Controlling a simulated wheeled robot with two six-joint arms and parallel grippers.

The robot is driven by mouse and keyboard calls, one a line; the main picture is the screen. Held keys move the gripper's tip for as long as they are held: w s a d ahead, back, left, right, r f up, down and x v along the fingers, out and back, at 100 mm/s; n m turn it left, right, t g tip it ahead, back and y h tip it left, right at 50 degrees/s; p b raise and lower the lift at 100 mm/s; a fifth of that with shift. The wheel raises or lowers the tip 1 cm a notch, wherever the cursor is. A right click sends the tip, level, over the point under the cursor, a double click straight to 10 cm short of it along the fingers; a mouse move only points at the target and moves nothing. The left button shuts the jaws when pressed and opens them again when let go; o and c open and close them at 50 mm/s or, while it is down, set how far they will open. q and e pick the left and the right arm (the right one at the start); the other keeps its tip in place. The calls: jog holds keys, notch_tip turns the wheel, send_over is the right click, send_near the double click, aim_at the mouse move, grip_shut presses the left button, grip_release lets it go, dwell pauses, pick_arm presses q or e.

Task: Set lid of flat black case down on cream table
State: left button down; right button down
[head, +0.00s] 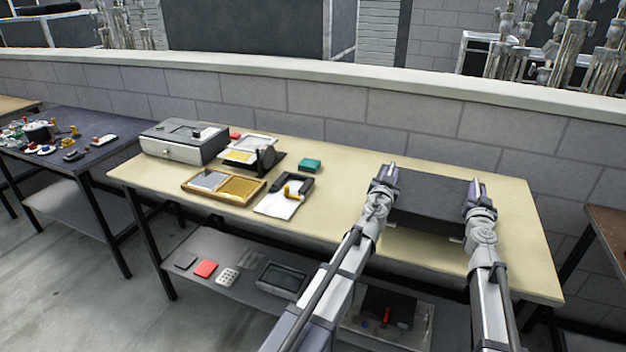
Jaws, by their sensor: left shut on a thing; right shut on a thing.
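The flat black case or its lid (430,198) is a wide dark slab at the right part of the cream table (345,165). I cannot tell from this view whether the slab is the lid alone or rests on a case body. My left gripper (388,174) is shut on its left end. My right gripper (477,190) is shut on its right end. Small pale parts show under its front edge. Whether it touches the tabletop is unclear.
A grey box (184,142), a wooden two-part tray (224,187), a teal block (310,165) and a white sheet (279,205) occupy the table's left half. A low shelf (230,262) holds items below. A block wall (330,105) runs behind. The table's right end is clear.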

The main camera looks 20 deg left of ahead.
pick_arm(q)
jog(key=shift+d+f, duration=0.2)
jog(key=shift+d, duration=0.05)
pick_arm(e)
jog(key=shift+a+f, duration=0.2)
jog(key=shift+f, duration=0.05)
